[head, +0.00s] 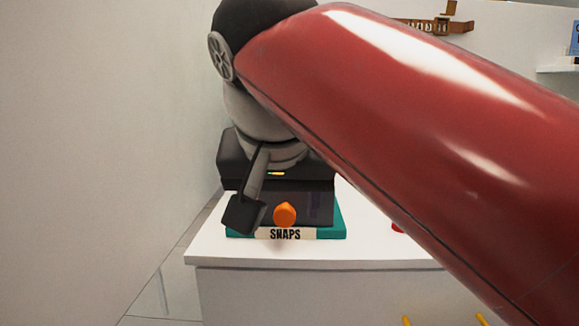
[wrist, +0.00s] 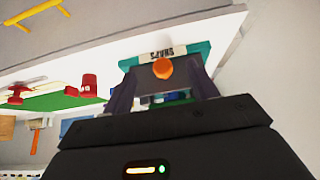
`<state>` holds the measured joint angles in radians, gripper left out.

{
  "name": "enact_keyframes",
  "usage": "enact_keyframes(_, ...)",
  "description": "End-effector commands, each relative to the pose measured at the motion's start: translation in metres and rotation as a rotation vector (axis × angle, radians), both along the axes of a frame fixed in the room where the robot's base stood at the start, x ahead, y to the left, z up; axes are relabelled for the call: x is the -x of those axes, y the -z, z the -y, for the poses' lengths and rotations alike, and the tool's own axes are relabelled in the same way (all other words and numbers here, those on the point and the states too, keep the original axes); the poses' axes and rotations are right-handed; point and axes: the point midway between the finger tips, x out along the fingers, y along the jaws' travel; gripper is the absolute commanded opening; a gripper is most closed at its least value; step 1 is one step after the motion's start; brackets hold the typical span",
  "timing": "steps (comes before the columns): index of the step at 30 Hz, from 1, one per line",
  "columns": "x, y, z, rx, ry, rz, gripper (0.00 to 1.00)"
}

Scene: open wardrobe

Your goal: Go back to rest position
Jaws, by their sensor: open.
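My gripper (head: 284,208) is dark and hangs over a teal box (head: 341,222) with a pale "SNAPS" label on a white cabinet top. In the wrist view, my gripper (wrist: 162,88) shows two spread fingers. The teal box (wrist: 127,63) shows upside down beyond the fingertips. A small orange rounded piece (head: 285,214) shows in front of the box, above its label. In the wrist view, the orange piece (wrist: 162,68) appears between the fingers; I cannot tell whether they touch it. My red arm crosses the head view and hides much of the cabinet.
The white cabinet top (head: 240,252) has yellow handles (head: 482,319) below it. A pale wall (head: 100,130) stands close on the left. Red objects (wrist: 88,85) and a green surface (wrist: 55,102) show in the wrist view. A brown strap-like item (head: 440,26) is at the upper right.

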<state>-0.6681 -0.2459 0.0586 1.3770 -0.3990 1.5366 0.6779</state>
Motion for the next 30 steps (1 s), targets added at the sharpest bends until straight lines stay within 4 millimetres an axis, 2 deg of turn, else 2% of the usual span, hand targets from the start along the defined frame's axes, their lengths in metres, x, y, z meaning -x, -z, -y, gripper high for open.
enact_keyframes(1, 0.003, -0.008, 0.0, -0.001, 0.001, 0.0, 0.58)
enact_keyframes(7, 0.009, -0.014, 0.0, 0.0, 0.001, -0.001, 0.58)
enact_keyframes(16, 0.009, -0.012, 0.001, 0.002, 0.001, -0.002, 0.58)
enact_keyframes(19, 0.008, 0.001, 0.012, 0.013, -0.003, -0.011, 0.58)
enact_keyframes(23, 0.007, 0.044, 0.045, 0.041, -0.023, -0.048, 0.58)
enact_keyframes(26, 0.014, 0.093, 0.079, 0.051, -0.04, -0.082, 0.58)
enact_keyframes(30, 0.034, 0.167, 0.12, 0.04, -0.051, -0.115, 0.58)
